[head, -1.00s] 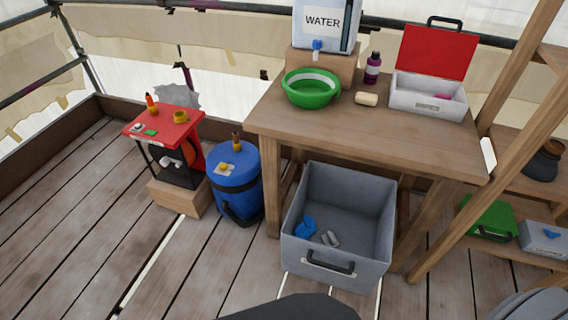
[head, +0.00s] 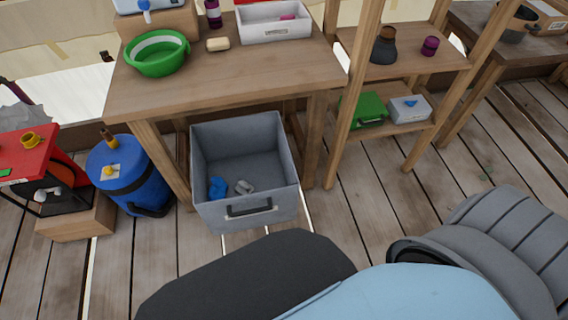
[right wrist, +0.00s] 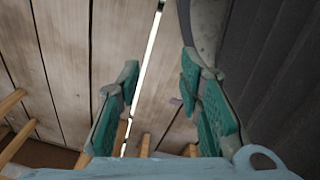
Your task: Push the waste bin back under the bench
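The grey waste bin (head: 246,216) stands on the deck in front of the wooden bench (head: 222,88), its back part between the bench legs and its front sticking out. It has a black handle on its front face. A blue crumpled item and small grey pieces lie inside it. In the right wrist view my right gripper (right wrist: 160,105) is open, its two teal-padded fingers apart with only deck boards visible between them. The bin is not clearly visible in that view. My left gripper is in neither current view.
A blue barrel (head: 130,178) and a red-topped stand (head: 22,155) are left of the bench. Right of it, a wooden shelf (head: 405,50) holds a green case (head: 364,109) and a light box (head: 409,109). A green bowl (head: 156,58) sits on the bench. Deck right of the bin is clear.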

